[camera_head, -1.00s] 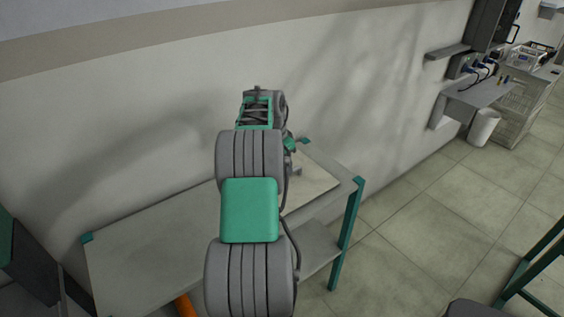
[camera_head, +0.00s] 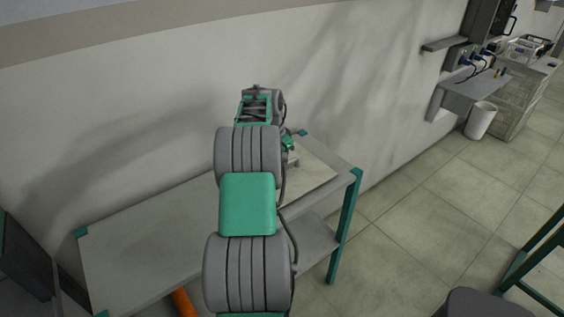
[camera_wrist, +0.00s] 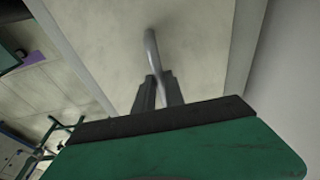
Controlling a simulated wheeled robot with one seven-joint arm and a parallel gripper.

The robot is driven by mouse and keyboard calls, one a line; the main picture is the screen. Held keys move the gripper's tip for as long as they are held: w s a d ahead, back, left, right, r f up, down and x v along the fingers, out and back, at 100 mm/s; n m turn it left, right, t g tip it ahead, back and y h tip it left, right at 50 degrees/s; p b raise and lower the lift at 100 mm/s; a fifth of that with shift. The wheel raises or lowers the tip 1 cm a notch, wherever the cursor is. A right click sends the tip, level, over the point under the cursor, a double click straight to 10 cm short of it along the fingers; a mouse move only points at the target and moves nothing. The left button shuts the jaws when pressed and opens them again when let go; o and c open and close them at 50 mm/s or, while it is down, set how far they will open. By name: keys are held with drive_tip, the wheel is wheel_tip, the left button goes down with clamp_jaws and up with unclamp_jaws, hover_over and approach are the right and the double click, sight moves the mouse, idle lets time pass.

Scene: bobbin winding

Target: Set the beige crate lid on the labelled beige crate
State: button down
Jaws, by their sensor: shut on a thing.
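My gripper (camera_wrist: 158,92) shows in the wrist view with its two dark fingers closed around a thin grey bar handle. The handle stands on a flat beige panel, which looks like the crate lid (camera_wrist: 195,50) and fills much of that view. In the head view the lid (camera_head: 312,172) shows as a pale beige sheet at the right end of the grey table, partly hidden by my arm. I cannot tell whether it touches the table top. The fingertips are hidden in the head view. I make out no labelled beige crate.
The grey table (camera_head: 150,240) with green corners stands against the wall, with a lower shelf. Open tiled floor (camera_head: 430,200) lies to its right. Farther off are a white bin (camera_head: 481,120) and a wall shelf (camera_head: 470,90). A green frame (camera_head: 535,260) stands at the right edge.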

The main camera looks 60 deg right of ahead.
idle(0.4)
wheel_tip(320, 180, up, 5)
drive_tip(key=p, duration=0.3)
drive_tip(key=shift+r+p, duration=0.15)
drive_tip(key=shift+p, duration=0.25)
